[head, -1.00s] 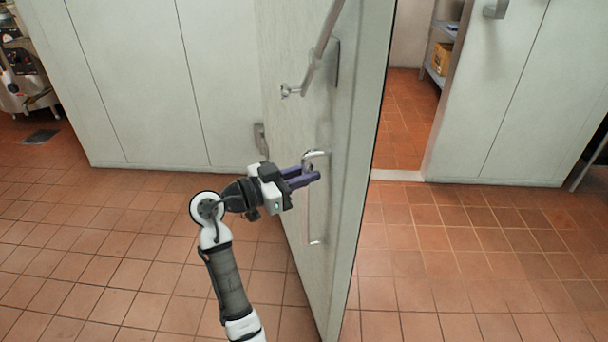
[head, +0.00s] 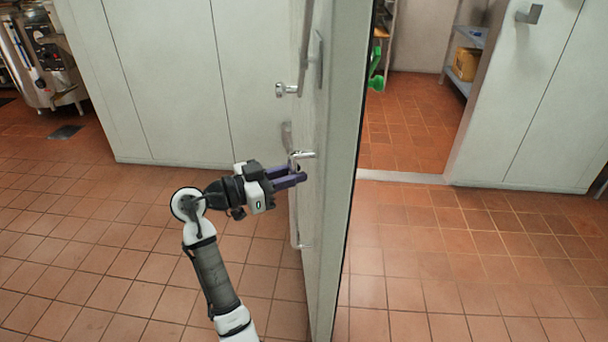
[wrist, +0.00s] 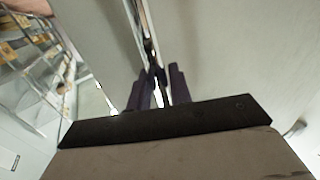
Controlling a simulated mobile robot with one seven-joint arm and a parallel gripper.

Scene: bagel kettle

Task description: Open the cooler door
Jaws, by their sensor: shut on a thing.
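The cooler door (head: 337,130) stands wide open in the head view, seen nearly edge-on. Its long metal handle (head: 295,215) runs vertically on the left face. My gripper (head: 298,173) is at the upper part of this handle, its purple fingers shut on it. In the wrist view the fingers (wrist: 158,88) close around the thin handle bar (wrist: 147,45) against the pale door face. The cooler's doorway opening (head: 408,120) shows to the right of the door, with tiled floor inside.
Inside the cooler, a shelf (head: 462,85) holds a yellow box (head: 466,64). A green object (head: 376,72) shows just past the door's edge. Pale wall panels (head: 170,80) stand behind my arm. Tiled floor (head: 450,280) is clear to the right of the door.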

